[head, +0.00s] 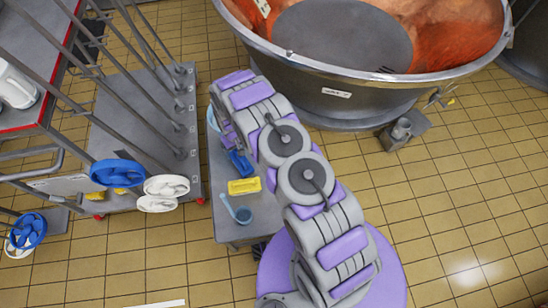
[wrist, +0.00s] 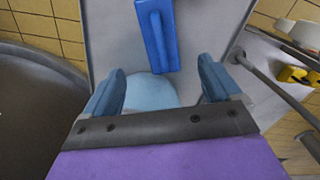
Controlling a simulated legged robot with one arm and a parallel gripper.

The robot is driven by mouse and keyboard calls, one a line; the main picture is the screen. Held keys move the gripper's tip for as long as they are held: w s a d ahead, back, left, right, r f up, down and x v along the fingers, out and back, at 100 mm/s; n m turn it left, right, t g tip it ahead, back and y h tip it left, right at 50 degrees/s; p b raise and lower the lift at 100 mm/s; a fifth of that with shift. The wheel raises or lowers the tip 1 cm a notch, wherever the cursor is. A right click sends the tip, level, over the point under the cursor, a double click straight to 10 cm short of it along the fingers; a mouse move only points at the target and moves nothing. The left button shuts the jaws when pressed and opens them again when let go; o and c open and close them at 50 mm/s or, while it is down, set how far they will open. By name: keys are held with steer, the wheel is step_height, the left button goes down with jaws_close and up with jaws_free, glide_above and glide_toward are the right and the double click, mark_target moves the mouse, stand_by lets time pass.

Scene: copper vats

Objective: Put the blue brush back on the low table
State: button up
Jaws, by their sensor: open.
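The blue brush (head: 240,163) lies on the grey low table (head: 230,228), partly behind my arm in the head view. In the wrist view the blue brush (wrist: 157,35) lies on the grey table top (wrist: 200,40), beyond my fingertips and apart from them. My gripper (wrist: 160,86) is open, with a blue finger on each side and nothing held between them. A light blue round object (wrist: 150,90) shows below, between the fingers, partly hidden by the gripper's body. My arm hides the gripper in the head view.
A yellow brush (head: 244,185) and a blue scoop (head: 238,212) lie on the near part of the low table. A large copper vat (head: 345,95) stands behind it to the right. A wheeled metal cart (head: 130,150) stands close on the left.

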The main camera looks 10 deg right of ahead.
steer(key=s+d+r+m, duration=0.1)
steer(key=s+d+r, duration=0.2)
steer(key=r, duration=0.8)
steer(key=s+d+r, duration=0.2)
steer(key=d+r, duration=0.1)
steer(key=r, duration=0.7)
steer(key=s+d+r+m, duration=0.1)
steer(key=s+d+r, duration=0.2)
steer(key=r, duration=0.8)
steer(key=s+d+r+m+g, duration=0.1)
steer(key=s+d+r, duration=0.2)
steer(key=s+r, duration=0.45)
steer(key=s+d+r, duration=0.2)
steer(key=s+r, duration=0.4)
steer(key=s, duration=0.2)
steer(key=s+d+r+m, duration=0.1)
steer(key=s+d+r, duration=0.1)
steer(key=s, duration=1.4)
steer(key=shift+d+r+g, duration=0.15)
steer(key=shift+r+g, duration=0.25)
steer(key=shift+r, duration=0.1)
steer(key=shift+s, duration=0.1)
